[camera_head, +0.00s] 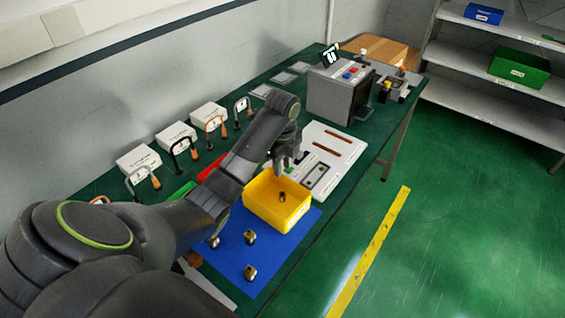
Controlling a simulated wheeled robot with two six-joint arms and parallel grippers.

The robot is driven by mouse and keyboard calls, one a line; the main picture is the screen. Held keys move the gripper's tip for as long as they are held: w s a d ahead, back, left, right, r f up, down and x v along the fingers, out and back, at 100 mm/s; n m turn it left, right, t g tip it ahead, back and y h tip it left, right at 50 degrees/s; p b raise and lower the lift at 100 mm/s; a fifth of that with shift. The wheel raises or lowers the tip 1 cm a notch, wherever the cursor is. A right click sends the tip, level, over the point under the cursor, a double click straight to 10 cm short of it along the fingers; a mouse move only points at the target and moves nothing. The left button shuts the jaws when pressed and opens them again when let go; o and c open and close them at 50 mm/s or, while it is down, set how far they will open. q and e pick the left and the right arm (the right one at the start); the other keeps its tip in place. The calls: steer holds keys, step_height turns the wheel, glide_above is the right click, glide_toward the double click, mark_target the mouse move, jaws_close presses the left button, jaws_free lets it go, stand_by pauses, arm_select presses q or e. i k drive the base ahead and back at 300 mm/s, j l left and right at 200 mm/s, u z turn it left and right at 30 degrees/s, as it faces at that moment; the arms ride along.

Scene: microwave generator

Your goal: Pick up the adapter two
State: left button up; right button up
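Several small metal adapters are in view, and I cannot tell which is adapter two. One adapter (250,237) stands on the blue mat (285,240). Another adapter (250,272) is nearer the mat's front. A third adapter (213,242) is at the left, partly beside my arm. One more adapter (282,197) lies inside the yellow bin (290,218). My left gripper (288,164) points down above the back edge of the bin, its fingers apart with nothing seen between them. My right gripper is not in view.
A white panel (340,150) lies behind the bin, and a grey machine (335,95) stands further back. White boxes (177,137) and padlock-like shackles line the wall side. My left arm covers part of the table. Shelves (500,65) stand at the right.

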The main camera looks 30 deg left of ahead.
mark_target(250, 235)
steer(key=l, duration=1.25)
steer(key=k, duration=0.05)
